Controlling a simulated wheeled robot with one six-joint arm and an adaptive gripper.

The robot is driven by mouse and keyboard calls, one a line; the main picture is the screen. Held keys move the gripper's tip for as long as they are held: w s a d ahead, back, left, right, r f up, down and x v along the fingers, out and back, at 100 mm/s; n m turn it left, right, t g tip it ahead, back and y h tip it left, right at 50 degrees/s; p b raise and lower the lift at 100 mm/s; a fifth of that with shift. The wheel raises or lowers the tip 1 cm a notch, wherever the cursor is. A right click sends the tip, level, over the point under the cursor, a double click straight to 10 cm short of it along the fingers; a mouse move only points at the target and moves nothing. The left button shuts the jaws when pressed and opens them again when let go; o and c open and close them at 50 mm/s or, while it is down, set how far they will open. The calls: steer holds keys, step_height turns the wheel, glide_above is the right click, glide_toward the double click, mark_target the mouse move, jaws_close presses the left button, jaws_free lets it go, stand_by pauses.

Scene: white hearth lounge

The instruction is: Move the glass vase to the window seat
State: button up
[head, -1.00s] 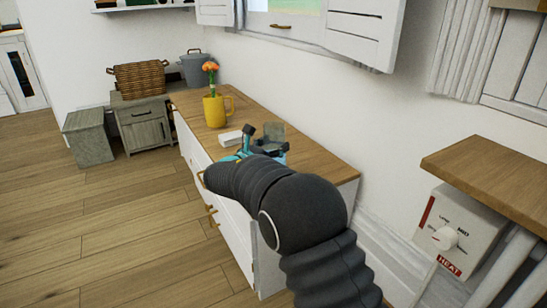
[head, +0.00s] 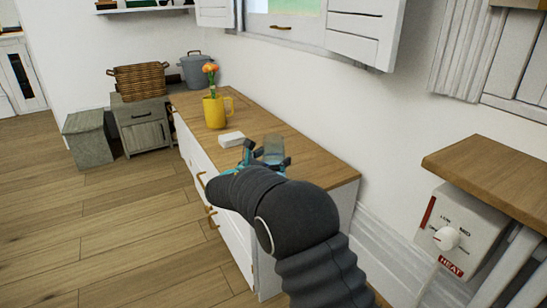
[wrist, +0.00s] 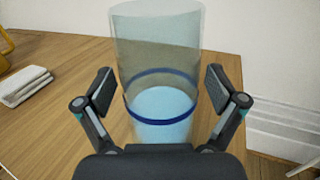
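The clear glass vase (wrist: 160,45), with a dark blue band and a pale blue lower part, is upright between the fingers of my gripper (wrist: 160,95) in the wrist view. The fingers are spread, with a narrow gap on each side of the glass. The vase also shows in the head view (head: 274,149), over the wooden top of the long white drawer unit (head: 318,172) below the window. It appears to stand on that top; its base is partly hidden by my gripper. No label shows whether this unit is the window seat.
The wall is close behind the vase. A heater control box (head: 465,235) is at right. Wooden floor at left is clear.

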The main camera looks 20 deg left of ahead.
steer(key=shift+r, duration=0.1)
steer(key=shift+s+a, duration=0.1)
steer(key=shift+s, duration=0.15)
steer(key=p+v, duration=0.1)
steer(key=v, duration=1)
steer(key=shift+s+a, duration=0.1)
steer(key=shift+s, duration=0.15)
